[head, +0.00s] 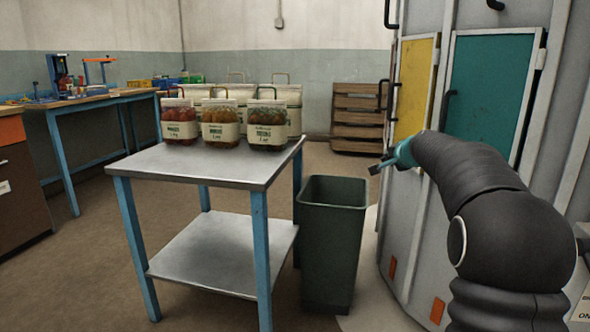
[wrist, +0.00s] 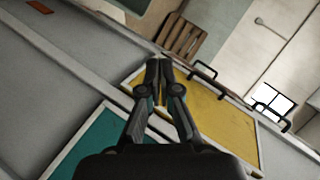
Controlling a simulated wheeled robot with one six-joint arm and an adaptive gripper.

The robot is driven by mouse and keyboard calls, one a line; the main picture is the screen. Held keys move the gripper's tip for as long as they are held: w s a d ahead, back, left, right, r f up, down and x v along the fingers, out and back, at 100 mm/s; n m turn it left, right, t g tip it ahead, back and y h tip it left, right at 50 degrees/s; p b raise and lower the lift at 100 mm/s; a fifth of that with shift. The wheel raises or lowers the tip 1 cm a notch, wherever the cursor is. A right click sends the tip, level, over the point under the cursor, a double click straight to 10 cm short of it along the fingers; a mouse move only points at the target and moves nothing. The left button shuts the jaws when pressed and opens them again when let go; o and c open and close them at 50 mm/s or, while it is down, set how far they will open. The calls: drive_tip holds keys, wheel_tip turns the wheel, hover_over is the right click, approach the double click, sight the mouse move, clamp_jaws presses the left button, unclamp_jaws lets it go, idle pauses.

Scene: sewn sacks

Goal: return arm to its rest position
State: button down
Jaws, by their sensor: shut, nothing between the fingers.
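My arm reaches in from the right in the head view. My gripper (head: 376,168) is at its end, left of the grey cabinet front and above the right side of the bin. In the wrist view my gripper (wrist: 157,68) points toward the yellow panel and the wooden crates behind. Its two fingers are together with nothing between them. It holds nothing and appears apart from the cabinet, though the exact gap is hard to tell.
A dark green bin (head: 333,245) stands below my gripper. A metal table (head: 200,166) holds several labelled jar-like sacks (head: 221,125). The cabinet has yellow (head: 416,85) and teal (head: 490,90) panels with protruding handles. Wooden crates (head: 357,118) stand at the back wall. A workbench (head: 80,100) is at left.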

drive_tip(key=s+a+f+n+g, duration=0.2)
drive_tip(key=s+a+f, duration=0.1)
drive_tip(key=s, duration=0.5)
drive_tip(key=s+a+f+n+g+p, duration=0.1)
drive_tip(key=s+a+f+n+g, duration=0.2)
drive_tip(key=s, duration=0.4)
drive_tip(key=s+a+f+n+g, duration=0.15)
drive_tip(key=s+f, duration=0.25)
drive_tip(key=s, duration=0.4)
drive_tip(key=s+a+f+n+p, duration=0.1)
drive_tip(key=s+a+n, duration=0.1)
drive_tip(key=s, duration=1.2)
drive_tip(key=s+a+f+n+h+p, duration=0.1)
drive_tip(key=s+a+n, duration=0.1)
drive_tip(key=s, duration=1.3)
drive_tip(key=shift+s+a+f+n+g, duration=0.25)
drive_tip(key=shift+a+n+g, duration=0.2)
drive_tip(key=shift+n, duration=0.4)
drive_tip(key=shift+d, duration=0.2)
